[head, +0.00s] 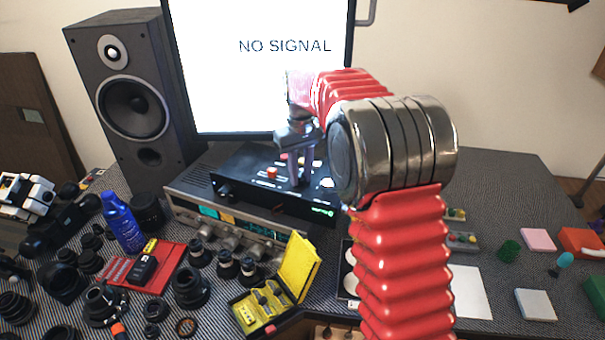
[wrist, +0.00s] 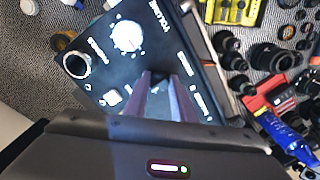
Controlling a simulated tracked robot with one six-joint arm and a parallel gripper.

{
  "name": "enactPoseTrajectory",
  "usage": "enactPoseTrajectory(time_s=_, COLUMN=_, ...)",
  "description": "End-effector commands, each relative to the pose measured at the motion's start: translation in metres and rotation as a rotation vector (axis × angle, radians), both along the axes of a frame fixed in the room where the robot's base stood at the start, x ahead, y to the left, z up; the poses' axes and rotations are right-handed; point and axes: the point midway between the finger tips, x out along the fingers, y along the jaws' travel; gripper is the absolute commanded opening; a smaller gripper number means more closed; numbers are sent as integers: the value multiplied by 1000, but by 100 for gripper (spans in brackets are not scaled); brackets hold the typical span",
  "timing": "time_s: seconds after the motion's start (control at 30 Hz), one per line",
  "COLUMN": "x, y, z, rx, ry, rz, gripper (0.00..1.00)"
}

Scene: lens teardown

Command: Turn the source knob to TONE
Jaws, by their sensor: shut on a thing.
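The black control box (head: 242,185) sits on a silver unit below the monitor, and its top panel (wrist: 88,73) fills much of the wrist view. My gripper (head: 299,182) points straight down onto this panel. Its two fingers (wrist: 160,82) are shut on what appears to be the source knob, which they mostly hide. I cannot read its pointer or the TONE mark. A white volume knob (wrist: 127,36) stands beside the fingers, apart from them. The monitor (head: 262,85) reads NO SIGNAL.
A round black socket (wrist: 77,65) and a white square button (wrist: 113,97) are on the panel near my fingers. A red button (head: 272,172) also shows. A speaker (head: 131,106) stands left, with lens parts and an open yellow case (head: 297,266) in front.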

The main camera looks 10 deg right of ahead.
Motion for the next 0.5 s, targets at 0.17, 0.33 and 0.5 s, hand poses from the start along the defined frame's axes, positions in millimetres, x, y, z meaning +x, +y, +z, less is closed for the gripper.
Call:
enactPoseTrajectory(time_s=0.17, x=1, y=2, z=1, rx=3, ry=-4, rz=-66, gripper=1)
enactPoseTrajectory(time_s=0.33, x=1, y=2, z=1, rx=4, ry=-5, rz=-91, gripper=1)
enactPoseTrajectory(time_s=0.5, x=1, y=2, z=1, rx=4, ry=-5, rz=-94, gripper=1)
